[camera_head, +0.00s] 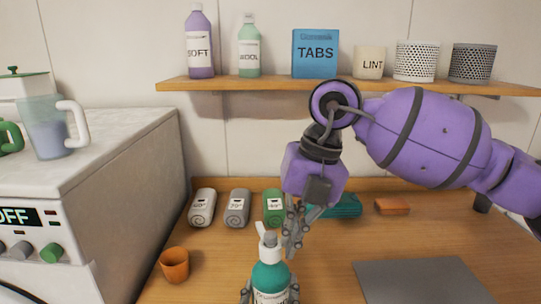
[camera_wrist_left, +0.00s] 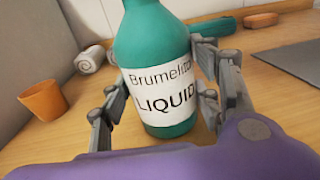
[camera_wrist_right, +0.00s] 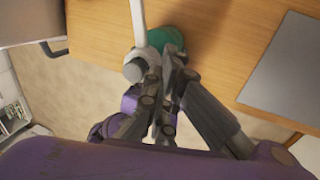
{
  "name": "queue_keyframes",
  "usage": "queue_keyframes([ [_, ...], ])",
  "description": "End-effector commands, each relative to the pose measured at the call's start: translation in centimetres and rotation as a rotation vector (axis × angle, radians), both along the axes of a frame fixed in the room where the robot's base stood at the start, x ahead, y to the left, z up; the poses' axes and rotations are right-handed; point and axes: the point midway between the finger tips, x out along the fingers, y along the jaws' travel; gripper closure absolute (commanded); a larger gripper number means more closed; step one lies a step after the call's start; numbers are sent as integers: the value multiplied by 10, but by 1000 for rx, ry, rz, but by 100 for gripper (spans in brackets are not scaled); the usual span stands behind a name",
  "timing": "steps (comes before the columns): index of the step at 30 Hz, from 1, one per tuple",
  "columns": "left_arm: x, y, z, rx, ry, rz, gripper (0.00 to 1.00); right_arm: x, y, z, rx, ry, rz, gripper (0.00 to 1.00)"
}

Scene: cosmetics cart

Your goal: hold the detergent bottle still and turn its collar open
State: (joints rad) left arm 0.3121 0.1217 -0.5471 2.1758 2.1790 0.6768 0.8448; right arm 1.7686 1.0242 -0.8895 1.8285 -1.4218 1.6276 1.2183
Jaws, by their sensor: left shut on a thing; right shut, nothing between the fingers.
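The teal detergent bottle (camera_head: 270,277) stands upright on the wooden counter at the bottom of the head view, with a white pump top and collar (camera_head: 268,241). In the left wrist view its label reads "Brumelizon LIQUID" (camera_wrist_left: 163,95). My left gripper (camera_wrist_left: 160,85) is shut around the bottle's body, one finger on each side. My right gripper (camera_head: 291,250) points down just right of the white top; its fingers are shut with nothing between them. In the right wrist view its fingertips (camera_wrist_right: 164,72) are close beside the white top (camera_wrist_right: 136,66); I cannot tell whether they touch it.
An orange cup (camera_head: 174,265) stands left of the bottle. Rolled towels (camera_head: 236,207), a teal folded cloth (camera_head: 346,206) and an orange block (camera_head: 392,206) lie along the back. A grey mat (camera_head: 420,281) lies at right. A shelf (camera_head: 300,86) with containers is above.

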Motion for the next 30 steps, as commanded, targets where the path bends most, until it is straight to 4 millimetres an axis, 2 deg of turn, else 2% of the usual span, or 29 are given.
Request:
queue_keyframes([
  [1, -1, -1, 2, -1, -6, -4, 92, 2, -1, -6, -5, 7, -2, 100],
  [12, -1, -2, 3, -2, -8, -5, 92, 11, 0, -9, -10, 9, -4, 100],
  [30, -1, -2, 3, -3, -9, -6, 92, 13, -5, -10, -14, 12, -4, 100],
])
